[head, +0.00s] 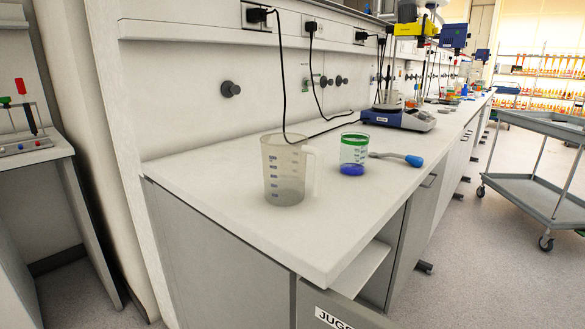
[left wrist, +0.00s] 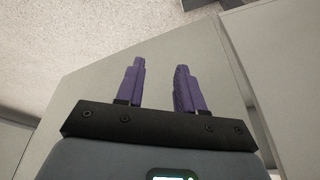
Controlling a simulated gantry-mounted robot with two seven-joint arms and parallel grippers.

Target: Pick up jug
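A translucent plastic jug (head: 284,172) with blue graduation marks stands upright near the front left end of the white lab bench (head: 222,209). Its handle is on the right side. No gripper shows in the head view, so nothing is touching the jug there. In the left wrist view my left gripper (left wrist: 160,82) has two purple fingers set apart with nothing between them. Behind them are plain grey-white panels and a patch of speckled floor. The jug does not show in the left wrist view. My right gripper is in neither view.
A hotplate stirrer (head: 398,118) and black cables lie behind. A grey trolley (head: 545,170) stands across the aisle. Bench front left is clear.

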